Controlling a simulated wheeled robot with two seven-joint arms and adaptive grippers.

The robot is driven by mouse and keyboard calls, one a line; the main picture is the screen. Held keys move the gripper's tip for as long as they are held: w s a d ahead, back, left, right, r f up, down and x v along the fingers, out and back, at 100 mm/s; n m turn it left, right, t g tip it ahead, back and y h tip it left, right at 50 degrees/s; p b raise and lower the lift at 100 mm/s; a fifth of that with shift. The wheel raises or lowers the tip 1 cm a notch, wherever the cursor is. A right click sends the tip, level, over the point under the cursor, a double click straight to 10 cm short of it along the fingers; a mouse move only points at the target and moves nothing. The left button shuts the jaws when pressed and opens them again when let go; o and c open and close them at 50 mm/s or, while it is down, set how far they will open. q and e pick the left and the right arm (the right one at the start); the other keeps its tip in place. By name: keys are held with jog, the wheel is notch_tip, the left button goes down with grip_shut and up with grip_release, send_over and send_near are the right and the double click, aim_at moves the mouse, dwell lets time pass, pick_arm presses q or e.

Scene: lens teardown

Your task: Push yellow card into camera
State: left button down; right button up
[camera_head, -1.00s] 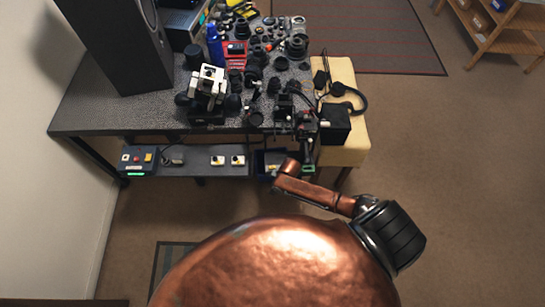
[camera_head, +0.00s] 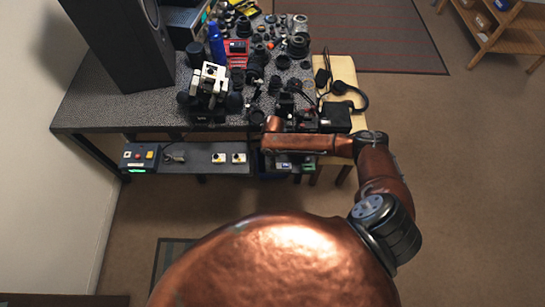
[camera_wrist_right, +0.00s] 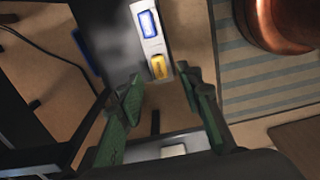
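A small yellow card (camera_wrist_right: 159,67) sits in a pale strip or holder (camera_wrist_right: 154,45) in the right wrist view, below a blue card (camera_wrist_right: 149,23) in the same strip. My right gripper (camera_wrist_right: 160,80) has green fingers spread apart, one on each side of the view's middle. The yellow card appears in the gap just beyond the fingertips, and I cannot tell whether anything touches it. In the head view my right arm reaches to the table's front right edge, and its gripper cannot be made out there. I cannot tell which dark item is the camera. My left gripper is not in view.
The table (camera_head: 95,100) is crowded with lenses and dark equipment. A tall black speaker (camera_head: 120,40), a blue bottle (camera_head: 216,45) and a white-and-black device (camera_head: 210,78) stand on it. A lower shelf (camera_head: 195,158) holds a button box (camera_head: 139,156).

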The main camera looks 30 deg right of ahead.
jog(key=shift+f+b, duration=0.35)
jog(key=shift+f, duration=1.6)
jog(key=shift+c, duration=0.3)
grip_shut()
jog(key=c, duration=0.6)
grip_release()
jog(key=shift+c, duration=0.2)
grip_shut()
jog(key=shift+r+p, duration=1)
